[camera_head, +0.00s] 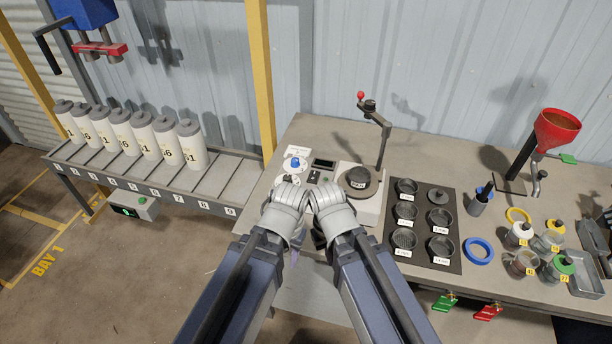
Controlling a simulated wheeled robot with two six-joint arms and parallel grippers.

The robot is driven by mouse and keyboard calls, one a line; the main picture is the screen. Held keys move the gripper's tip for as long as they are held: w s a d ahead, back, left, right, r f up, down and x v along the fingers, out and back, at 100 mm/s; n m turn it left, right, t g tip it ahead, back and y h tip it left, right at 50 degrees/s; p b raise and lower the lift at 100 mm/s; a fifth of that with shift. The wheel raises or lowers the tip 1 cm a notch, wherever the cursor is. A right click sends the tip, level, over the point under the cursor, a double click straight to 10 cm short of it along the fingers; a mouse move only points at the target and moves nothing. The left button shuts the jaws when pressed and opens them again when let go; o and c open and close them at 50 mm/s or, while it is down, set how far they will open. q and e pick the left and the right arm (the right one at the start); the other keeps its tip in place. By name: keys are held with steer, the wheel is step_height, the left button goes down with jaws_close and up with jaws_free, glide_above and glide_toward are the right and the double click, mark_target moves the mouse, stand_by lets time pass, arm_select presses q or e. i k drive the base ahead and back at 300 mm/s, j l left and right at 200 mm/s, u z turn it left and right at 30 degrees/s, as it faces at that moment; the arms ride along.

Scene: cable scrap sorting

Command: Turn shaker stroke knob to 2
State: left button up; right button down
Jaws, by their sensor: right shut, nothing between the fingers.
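The shaker (369,207) is a pale machine on the bench, with a dark round holder on top and a control panel at its left. A blue knob (295,162) stands on a white dial on that panel; its pointer and numbers are too small to read. A second, dark control (289,180) sits just below it, partly hidden by my left wrist. I cannot tell which is the stroke knob. My right gripper (319,238) is shut and empty below the panel, apart from the knobs, mostly hidden by its wrist. My left gripper's fingers are hidden under its wrist.
A black mat (452,265) with several sieves lies right of the shaker. A clamp post (383,148) rises behind it. A blue ring (479,250), jars and a red funnel (557,130) stand farther right. A yellow post (261,90) and a numbered rack (137,178) are left.

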mark_target(295, 161)
steer(key=i+j, duration=0.25)
steer(key=i, duration=0.15)
steer(key=i+j+z, duration=0.15)
steer(key=i, duration=0.25)
steer(key=j, duration=0.1)
